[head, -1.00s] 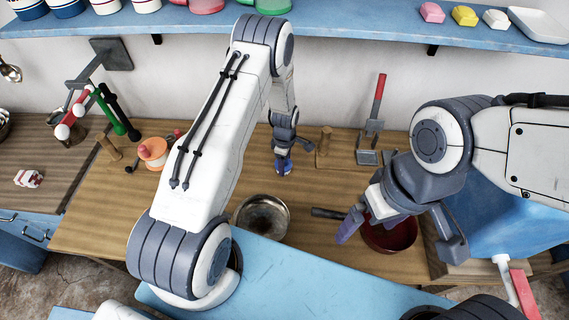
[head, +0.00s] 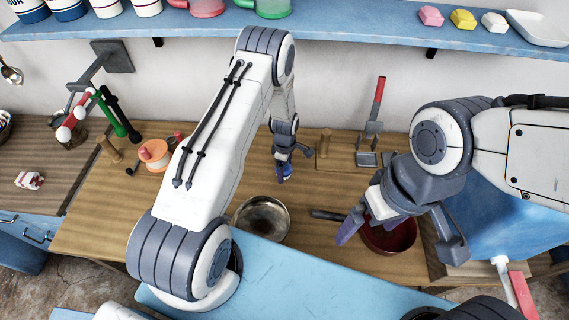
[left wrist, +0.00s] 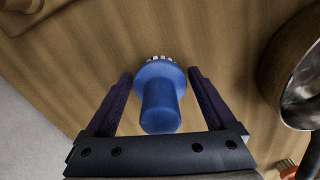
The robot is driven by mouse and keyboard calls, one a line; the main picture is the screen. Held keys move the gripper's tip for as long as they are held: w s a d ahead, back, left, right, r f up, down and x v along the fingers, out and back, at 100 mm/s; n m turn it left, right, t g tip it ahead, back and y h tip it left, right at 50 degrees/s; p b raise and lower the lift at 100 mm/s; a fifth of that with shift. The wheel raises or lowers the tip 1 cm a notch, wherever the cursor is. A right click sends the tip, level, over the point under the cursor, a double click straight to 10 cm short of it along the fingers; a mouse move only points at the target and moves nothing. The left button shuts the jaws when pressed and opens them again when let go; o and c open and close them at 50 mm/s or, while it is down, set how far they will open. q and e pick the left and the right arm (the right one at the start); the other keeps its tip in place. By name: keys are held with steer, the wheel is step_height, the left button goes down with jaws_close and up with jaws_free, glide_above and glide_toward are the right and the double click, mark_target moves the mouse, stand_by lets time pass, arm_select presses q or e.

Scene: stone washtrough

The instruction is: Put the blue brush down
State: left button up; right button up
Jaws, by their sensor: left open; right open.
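The blue brush (left wrist: 161,99) shows in the left wrist view, its round head with pale bristles at the far end and its handle toward me. It lies between the two spread fingers of my left gripper (left wrist: 161,95), with a gap on each side. In the head view a small part of the blue brush (head: 286,171) shows beside my left gripper (head: 281,172), low over the wooden counter (head: 190,225). Whether the brush rests on the counter is hard to tell. My right gripper (head: 392,243) is open over a dark red pan, holding nothing visible.
A metal bowl (head: 262,218) stands in front of my left gripper; it also shows in the left wrist view (left wrist: 300,65). The red pan (head: 390,238) is at right. A wooden post (head: 325,145) and a red-handled tool (head: 376,115) stand near the wall.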

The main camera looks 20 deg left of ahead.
arm_select(q)
steer(key=shift+r, duration=0.4)
step_height(320, 180, up, 10)
steer(key=b, duration=0.2)
steer(key=shift+r+b, duration=0.1)
steer(key=shift+b, duration=0.25)
steer(key=shift+r, duration=0.65)
step_height(320, 180, down, 13)
steer(key=shift+s+r+p, duration=0.1)
steer(key=shift+r+p, duration=0.05)
steer(key=shift+p, duration=1.05)
steer(key=shift+r, duration=0.5)
steer(key=shift+r+b, duration=0.3)
steer(key=shift+r, duration=0.4)
steer(key=shift+f, duration=0.1)
